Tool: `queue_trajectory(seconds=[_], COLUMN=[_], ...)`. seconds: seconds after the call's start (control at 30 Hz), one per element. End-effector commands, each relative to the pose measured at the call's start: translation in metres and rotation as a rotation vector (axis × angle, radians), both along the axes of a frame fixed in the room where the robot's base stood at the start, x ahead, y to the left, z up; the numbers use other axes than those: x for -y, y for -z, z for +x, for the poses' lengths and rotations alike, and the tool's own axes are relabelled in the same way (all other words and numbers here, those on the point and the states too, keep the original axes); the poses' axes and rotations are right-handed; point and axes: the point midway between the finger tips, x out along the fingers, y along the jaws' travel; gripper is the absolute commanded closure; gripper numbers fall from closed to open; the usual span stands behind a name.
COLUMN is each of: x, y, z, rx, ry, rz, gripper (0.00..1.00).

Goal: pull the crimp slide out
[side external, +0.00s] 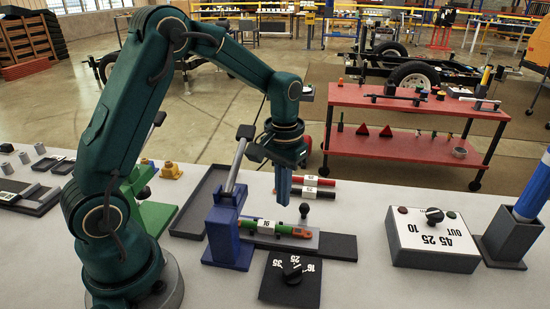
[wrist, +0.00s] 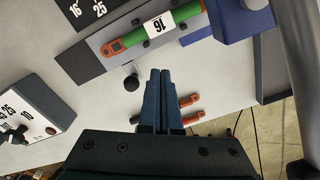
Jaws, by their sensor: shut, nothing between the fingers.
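The crimp slide, a dark grey plate (side external: 335,246), lies at the foot of the blue press (side external: 225,232). It also shows in the wrist view (wrist: 95,42). A green cable piece (side external: 265,226) with a white 16 label and a copper lug (side external: 301,233) lies along it, its left end at the press. A black ball knob (side external: 304,208) stands beside the plate; in the wrist view the knob (wrist: 131,83) is left of my fingers. My gripper (side external: 283,203) is shut and empty, above the bench near the knob and apart from it.
The press lever (side external: 237,166) rises close to my gripper. Red and black tagged cables (side external: 318,181) lie behind. A black dial panel (side external: 290,279) is in front.

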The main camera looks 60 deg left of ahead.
Motion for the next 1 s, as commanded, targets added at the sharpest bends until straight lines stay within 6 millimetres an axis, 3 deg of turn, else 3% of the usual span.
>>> queue_trajectory(seconds=[0.5, 1.0], x=[0.000, 0.000], y=[0.028, 0.030], z=[-0.001, 0.000], rx=[-0.002, 0.000], ry=[0.000, 0.000], rz=[-0.001, 0.000], gripper=[1.00, 1.00])
